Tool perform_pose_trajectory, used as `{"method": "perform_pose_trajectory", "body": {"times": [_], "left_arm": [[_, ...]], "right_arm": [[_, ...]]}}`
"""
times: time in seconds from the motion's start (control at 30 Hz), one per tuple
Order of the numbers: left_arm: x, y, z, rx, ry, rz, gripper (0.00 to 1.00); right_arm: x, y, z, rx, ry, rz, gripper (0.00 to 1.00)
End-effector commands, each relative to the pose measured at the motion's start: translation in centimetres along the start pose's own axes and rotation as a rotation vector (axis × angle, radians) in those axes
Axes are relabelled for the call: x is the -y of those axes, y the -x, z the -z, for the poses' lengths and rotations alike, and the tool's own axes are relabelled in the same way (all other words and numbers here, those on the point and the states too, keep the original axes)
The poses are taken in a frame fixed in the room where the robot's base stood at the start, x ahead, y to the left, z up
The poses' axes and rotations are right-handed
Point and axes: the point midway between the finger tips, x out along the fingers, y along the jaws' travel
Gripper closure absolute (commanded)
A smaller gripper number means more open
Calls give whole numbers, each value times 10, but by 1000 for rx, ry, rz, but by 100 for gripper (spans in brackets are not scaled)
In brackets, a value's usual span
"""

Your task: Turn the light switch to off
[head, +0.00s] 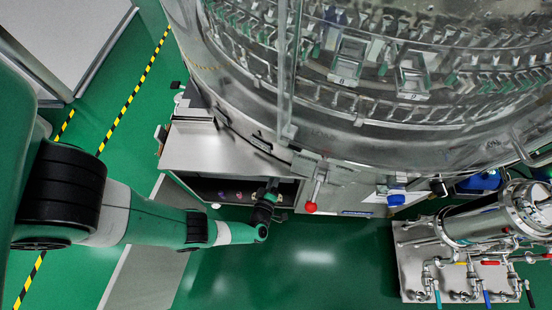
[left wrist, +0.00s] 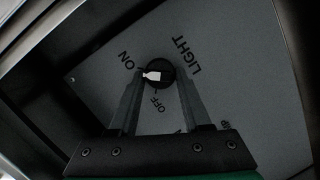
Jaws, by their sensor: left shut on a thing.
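The light switch (left wrist: 160,72) is a round black knob with a white pointer, on a grey panel (left wrist: 225,90) marked LIGHT, ON and OFF in the left wrist view. The white pointer is turned to the left of the picture, near the tick by ON; OFF is below the knob. My left gripper (left wrist: 159,76) has a finger on either side of the knob and is shut on it. In the head view my left gripper (head: 271,187) reaches into the dark recess under the steel ledge, where the switch itself cannot be made out. My right gripper is not in view.
The recess (head: 225,188) holds several small coloured controls. A steel ledge (head: 205,150) sits above it. A red-knobbed lever (head: 311,207) is just to the right of my gripper. The washer's large glass drum (head: 370,130) stands behind. The green floor (head: 300,270) in front is clear.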

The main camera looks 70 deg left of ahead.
Motion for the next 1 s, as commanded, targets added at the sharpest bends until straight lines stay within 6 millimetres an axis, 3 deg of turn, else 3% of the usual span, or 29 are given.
{"method": "perform_pose_trajectory", "body": {"times": [0.3, 0.67, 0.7, 0.83, 1.0], "left_arm": [[2, 0, 0, 17, 233, -69, 100], [3, 0, 0, 21, 261, -76, 100], [2, 0, 0, 21, 261, -76, 46], [2, 0, 0, 21, 260, -76, 23], [2, 0, 0, 20, 260, -76, 22]], "right_arm": [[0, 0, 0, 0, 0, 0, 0], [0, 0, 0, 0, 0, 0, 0], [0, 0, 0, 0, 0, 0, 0], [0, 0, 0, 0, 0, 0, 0], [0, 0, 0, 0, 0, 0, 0]]}}
